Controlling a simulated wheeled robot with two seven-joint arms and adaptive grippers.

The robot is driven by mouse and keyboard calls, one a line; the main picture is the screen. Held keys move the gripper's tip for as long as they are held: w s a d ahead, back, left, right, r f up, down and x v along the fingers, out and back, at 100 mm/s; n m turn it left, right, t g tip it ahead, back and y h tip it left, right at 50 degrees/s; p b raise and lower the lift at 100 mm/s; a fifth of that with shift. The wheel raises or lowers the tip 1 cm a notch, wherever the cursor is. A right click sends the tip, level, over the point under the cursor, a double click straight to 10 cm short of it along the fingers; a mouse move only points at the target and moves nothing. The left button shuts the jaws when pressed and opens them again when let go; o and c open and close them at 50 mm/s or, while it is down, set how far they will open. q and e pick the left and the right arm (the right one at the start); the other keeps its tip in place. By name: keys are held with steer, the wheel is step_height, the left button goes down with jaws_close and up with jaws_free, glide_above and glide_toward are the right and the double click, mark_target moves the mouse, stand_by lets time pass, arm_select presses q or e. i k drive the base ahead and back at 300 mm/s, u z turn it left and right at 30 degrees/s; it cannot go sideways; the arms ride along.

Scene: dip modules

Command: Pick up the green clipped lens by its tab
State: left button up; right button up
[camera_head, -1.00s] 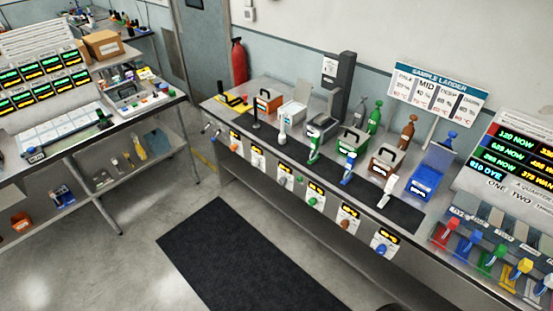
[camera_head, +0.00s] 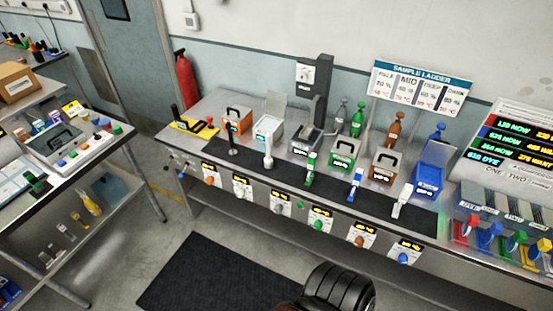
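No gripper of mine is in view. I cannot tell for sure which object is the green clipped lens. A slim green tabbed piece (camera_head: 311,168) stands at the front of the long bench, in a row with white and blue ones. A green and black item (camera_head: 38,184) lies on the left table. All are too small to show a clip or lens clearly.
The long bench (camera_head: 195,108) holds several coloured boxes, including a green-fronted one (camera_head: 343,152) and a blue one (camera_head: 428,181). A sample ladder sign (camera_head: 420,88) stands behind. A black ribbed object (camera_head: 340,288) rises at the bottom, beside a dark floor mat (camera_head: 205,275).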

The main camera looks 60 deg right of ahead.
mark_target(311, 164)
steer(key=z, duration=0.2)
steer(key=i, duration=1.55)
steer(key=z, duration=1.25)
steer(key=i, duration=0.85)
steer(key=z, duration=1.05)
